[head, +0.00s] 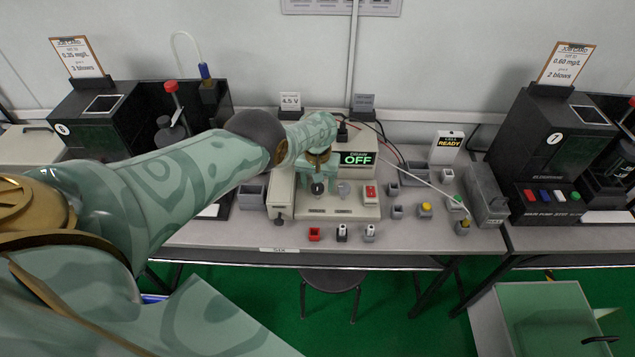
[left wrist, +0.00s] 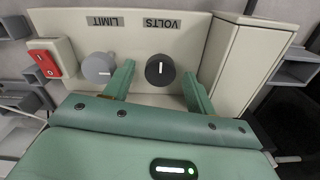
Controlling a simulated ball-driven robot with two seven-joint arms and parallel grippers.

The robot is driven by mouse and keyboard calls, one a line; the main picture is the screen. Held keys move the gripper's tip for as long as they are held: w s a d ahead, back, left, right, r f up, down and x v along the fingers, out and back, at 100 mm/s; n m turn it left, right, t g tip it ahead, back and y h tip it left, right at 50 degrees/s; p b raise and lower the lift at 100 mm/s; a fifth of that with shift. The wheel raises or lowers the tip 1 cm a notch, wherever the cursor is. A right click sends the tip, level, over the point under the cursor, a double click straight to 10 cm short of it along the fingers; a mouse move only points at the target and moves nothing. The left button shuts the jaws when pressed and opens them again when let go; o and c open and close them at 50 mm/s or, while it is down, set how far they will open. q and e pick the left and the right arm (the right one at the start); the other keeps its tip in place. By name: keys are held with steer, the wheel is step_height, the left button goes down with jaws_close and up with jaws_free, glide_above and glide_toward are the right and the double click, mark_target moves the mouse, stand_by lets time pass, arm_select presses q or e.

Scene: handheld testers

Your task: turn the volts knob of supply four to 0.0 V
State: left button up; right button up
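The cream supply (head: 325,212) stands on the bench, with a green display reading OFF (head: 357,158). Its dark volts knob (head: 317,188) also shows in the left wrist view (left wrist: 160,70), under an upside-down VOLTS label, with its white mark roughly vertical there. The grey limit knob (left wrist: 98,68) is beside it, and a red switch (left wrist: 45,63) is beyond. My left gripper (head: 318,172) is open in front of the volts knob. In the left wrist view its fingers (left wrist: 160,78) are on either side of the knob, with visible gaps. No supply number is readable.
A cream block (left wrist: 243,50) stands close beside the panel near one finger. Small switches and caps (head: 342,232) lie along the bench front. A READY box (head: 446,147) and a black machine marked 7 (head: 550,150) stand to the right.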

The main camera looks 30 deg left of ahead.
mark_target(317, 186)
arm_select(q)
step_height(317, 186, up, 16)
steer(key=p, duration=1.3)
steer(key=shift+p, duration=0.35)
